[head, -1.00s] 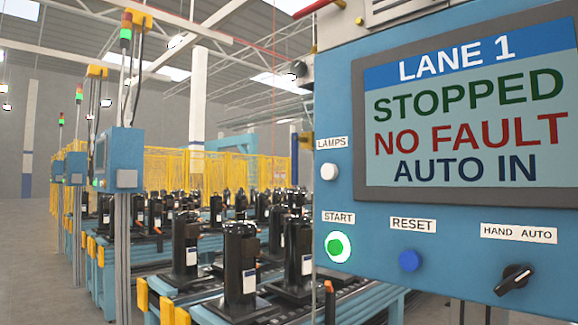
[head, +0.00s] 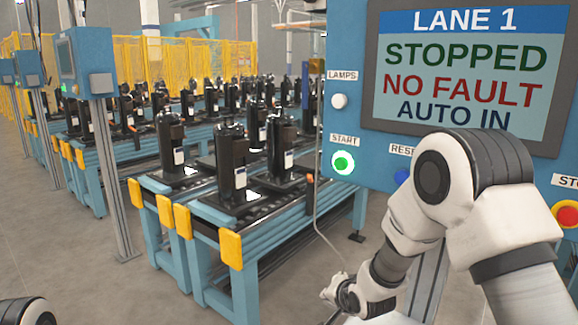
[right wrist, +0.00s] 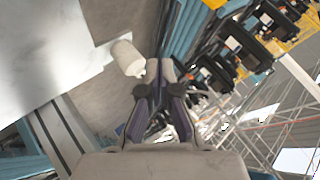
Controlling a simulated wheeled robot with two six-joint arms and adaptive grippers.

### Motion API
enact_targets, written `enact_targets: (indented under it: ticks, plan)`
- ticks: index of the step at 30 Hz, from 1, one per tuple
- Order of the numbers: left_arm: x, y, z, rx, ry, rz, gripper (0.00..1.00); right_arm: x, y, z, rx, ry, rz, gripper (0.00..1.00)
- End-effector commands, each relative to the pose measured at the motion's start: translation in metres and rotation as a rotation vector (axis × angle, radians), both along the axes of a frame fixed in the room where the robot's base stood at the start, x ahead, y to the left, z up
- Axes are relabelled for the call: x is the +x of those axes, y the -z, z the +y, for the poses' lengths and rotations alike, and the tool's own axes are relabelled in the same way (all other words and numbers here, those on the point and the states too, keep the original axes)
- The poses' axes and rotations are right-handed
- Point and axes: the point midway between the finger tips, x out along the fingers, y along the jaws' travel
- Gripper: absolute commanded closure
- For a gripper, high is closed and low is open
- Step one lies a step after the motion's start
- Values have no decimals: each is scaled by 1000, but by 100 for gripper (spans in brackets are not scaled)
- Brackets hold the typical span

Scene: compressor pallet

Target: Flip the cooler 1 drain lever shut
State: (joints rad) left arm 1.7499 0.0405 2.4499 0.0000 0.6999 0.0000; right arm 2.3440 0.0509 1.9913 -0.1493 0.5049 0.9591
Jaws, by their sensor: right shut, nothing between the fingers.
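I make out no drain lever or cooler in either view. My right gripper (head: 333,291) is low in the head view, in front of the lane 1 panel's post and right of the conveyor's near end. It also shows in the right wrist view (right wrist: 157,90), shut and with nothing in it. It touches nothing that I can make out. My left gripper is out of view; only a bit of my left arm shows at the bottom left corner.
The blue lane 1 panel (head: 350,182) reads STOPPED, NO FAULT, AUTO IN; my right arm covers part of it. A lit green start button (head: 343,162) is on it. Black compressors (head: 230,165) stand on conveyors with yellow end bumpers (head: 229,250). The grey floor (head: 90,285) is clear at front left.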

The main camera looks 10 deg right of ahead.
Motion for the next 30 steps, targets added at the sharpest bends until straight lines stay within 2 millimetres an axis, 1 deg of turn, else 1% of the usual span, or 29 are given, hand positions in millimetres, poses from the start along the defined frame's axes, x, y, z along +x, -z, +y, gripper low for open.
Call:
enact_targets:
  ticks: [1,2,3,5,6,8,9,11,12,15,16,18,20,22,30]
  plan:
    - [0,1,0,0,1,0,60,22,-40,0,47,35,-72,100]
    - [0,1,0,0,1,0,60,33,-65,0,82,57,-113,100]
    - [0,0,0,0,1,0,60,46,-99,-1,129,86,-166,100]
    - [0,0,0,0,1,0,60,62,-150,-1,201,122,-243,100]
    - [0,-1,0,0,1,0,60,70,-186,-1,251,144,-293,100]
    - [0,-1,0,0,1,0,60,79,-239,-2,326,172,-366,100]
    - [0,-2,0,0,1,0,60,82,-275,-2,375,187,-414,100]
    - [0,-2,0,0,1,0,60,83,-325,-3,449,206,-479,100]
    - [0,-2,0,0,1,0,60,81,-355,-4,494,214,-517,100]
    - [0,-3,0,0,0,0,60,75,-413,-5,585,227,-588,100]
    - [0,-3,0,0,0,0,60,73,-427,-5,607,230,-603,100]
    - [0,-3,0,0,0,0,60,69,-447,-6,640,234,-627,100]
    - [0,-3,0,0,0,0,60,67,-456,-6,657,235,-637,100]
    - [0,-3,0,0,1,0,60,66,-459,-6,663,235,-640,100]
    - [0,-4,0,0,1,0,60,67,-458,-6,661,235,-639,100]
